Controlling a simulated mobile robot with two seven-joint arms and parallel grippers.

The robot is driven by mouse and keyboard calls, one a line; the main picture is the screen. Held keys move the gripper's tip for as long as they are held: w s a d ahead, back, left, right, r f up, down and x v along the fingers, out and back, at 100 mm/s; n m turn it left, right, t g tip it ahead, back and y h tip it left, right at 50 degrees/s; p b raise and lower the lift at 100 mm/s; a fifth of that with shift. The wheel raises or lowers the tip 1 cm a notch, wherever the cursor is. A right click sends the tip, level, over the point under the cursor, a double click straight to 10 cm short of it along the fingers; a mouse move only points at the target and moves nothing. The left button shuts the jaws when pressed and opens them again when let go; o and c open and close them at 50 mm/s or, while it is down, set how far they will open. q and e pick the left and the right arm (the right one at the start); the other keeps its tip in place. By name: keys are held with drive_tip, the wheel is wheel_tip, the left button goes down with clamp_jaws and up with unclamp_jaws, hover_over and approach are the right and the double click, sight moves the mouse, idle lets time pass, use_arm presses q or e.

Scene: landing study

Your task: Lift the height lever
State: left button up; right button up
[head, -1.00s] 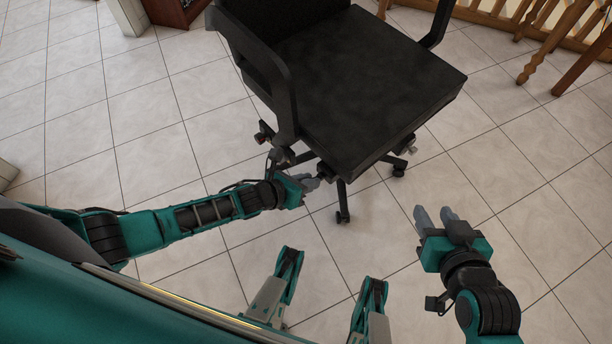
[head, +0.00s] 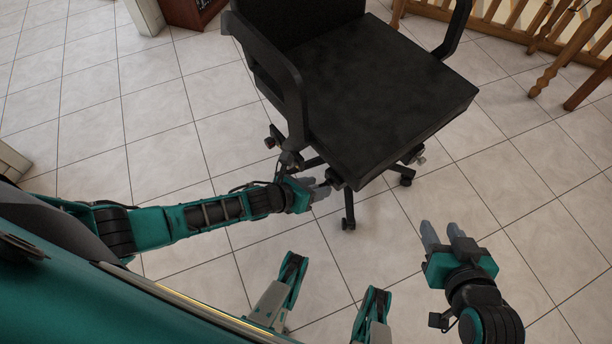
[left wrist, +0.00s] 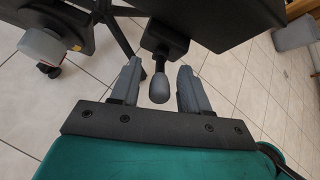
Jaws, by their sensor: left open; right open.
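A black office chair (head: 375,85) stands in front of me, with its seat at the centre right of the head view. In the left wrist view a grey-tipped lever (left wrist: 159,88) sticks out from under the seat toward me. My left gripper (left wrist: 160,92) is open, with one finger on each side of the lever's tip and visible gaps to it. In the head view my left gripper (head: 318,186) is beside the near left seat edge, and the lever is hard to make out there. My right gripper (head: 441,237) is open and empty above the floor at the right.
Another knob (left wrist: 42,45) shows under the seat at the left of the left wrist view. A chair armrest (head: 285,100) rises above my left gripper. A wooden railing (head: 500,20) is at the back right.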

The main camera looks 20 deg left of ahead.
use_arm(q)
drive_tip(key=p+v, duration=0.5)
drive_tip(key=v, duration=0.7)
drive_tip(key=shift+s+r, duration=0.15)
drive_tip(key=shift+r, duration=0.15)
use_arm(e)
drive_tip(key=shift+s+d+r, duration=0.1)
drive_tip(key=shift+d+r, duration=0.05)
drive_tip(key=shift+r, duration=0.95)
drive_tip(key=shift+s+d+r, duration=0.1)
drive_tip(key=shift+r, duration=0.95)
use_arm(q)
drive_tip(key=shift+a, duration=0.1)
wheel_tip(320, 180, up, 22)
drive_tip(key=s+m+t+y+p, duration=0.1)
drive_tip(key=m+p, duration=1)
drive_tip(key=m, duration=2.4)
drive_tip(key=s+y, duration=0.2)
drive_tip(key=y, duration=0.1)
drive_tip(key=shift+t, duration=0.3)
use_arm(e)
wheel_tip(320, 180, up, 7)
drive_tip(key=s+d+h, duration=0.1)
drive_tip(key=d, duration=0.2)
drive_tip(key=shift+s+r, duration=0.15)
drive_tip(key=shift+s, duration=0.05)
